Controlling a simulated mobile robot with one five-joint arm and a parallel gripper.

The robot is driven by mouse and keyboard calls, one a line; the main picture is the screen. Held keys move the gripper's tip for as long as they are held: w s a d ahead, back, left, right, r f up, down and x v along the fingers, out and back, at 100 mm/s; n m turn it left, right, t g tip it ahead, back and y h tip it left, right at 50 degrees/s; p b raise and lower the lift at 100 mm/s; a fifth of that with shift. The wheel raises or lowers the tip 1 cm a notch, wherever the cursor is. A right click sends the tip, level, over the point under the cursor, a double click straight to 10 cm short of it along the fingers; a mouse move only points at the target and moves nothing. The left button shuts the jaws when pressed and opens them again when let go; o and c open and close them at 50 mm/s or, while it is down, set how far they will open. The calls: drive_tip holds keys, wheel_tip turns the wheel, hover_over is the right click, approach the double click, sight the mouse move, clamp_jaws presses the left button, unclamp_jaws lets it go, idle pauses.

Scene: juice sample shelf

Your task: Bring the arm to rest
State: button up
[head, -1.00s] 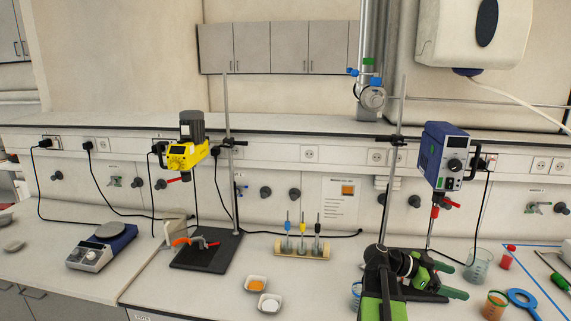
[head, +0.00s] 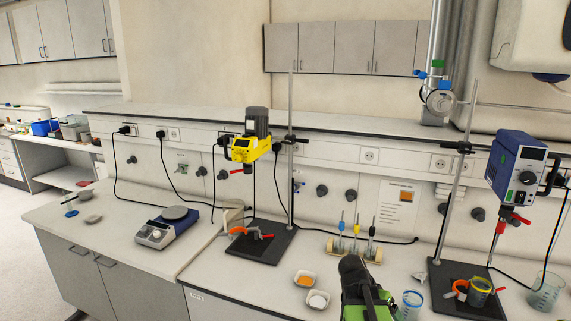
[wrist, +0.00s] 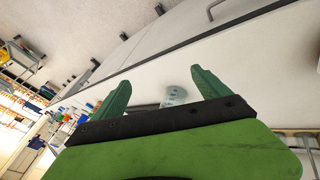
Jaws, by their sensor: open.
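My arm (head: 362,290) rises at the bottom of the head view, in front of the bench; its fingers are not visible there. In the wrist view my gripper (wrist: 160,92) shows two green fingers spread wide apart, with nothing held between them.
On the bench are a hot plate (head: 167,229), a yellow stirrer (head: 250,149) on a stand, small dishes (head: 305,279), a rack of pipettes (head: 341,245) and a blue stirrer (head: 519,164). A blue-rimmed beaker (head: 410,303) stands just right of my arm. Floor (head: 40,275) is open at left.

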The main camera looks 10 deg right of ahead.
drive_tip(key=w+a+f+n+y, duration=0.1)
drive_tip(key=a+n+y, duration=0.15)
drive_tip(key=a, duration=0.55)
drive_tip(key=a+f+n+t+y, duration=0.1)
drive_tip(key=a+n, duration=0.3)
drive_tip(key=a, duration=0.5)
drive_tip(key=w+a+f+n+y, duration=0.15)
drive_tip(key=a+n, duration=0.25)
drive_tip(key=a, duration=0.4)
wheel_tip(320, 180, down, 10)
drive_tip(key=a+b, duration=0.1)
drive_tip(key=b, duration=0.9)
drive_tip(key=shift+s+a+y, duration=0.3)
drive_tip(key=shift+a+y, duration=0.05)
drive_tip(key=shift+y, duration=0.05)
drive_tip(key=shift+r, duration=0.1)
drive_tip(key=shift+d, duration=0.1)
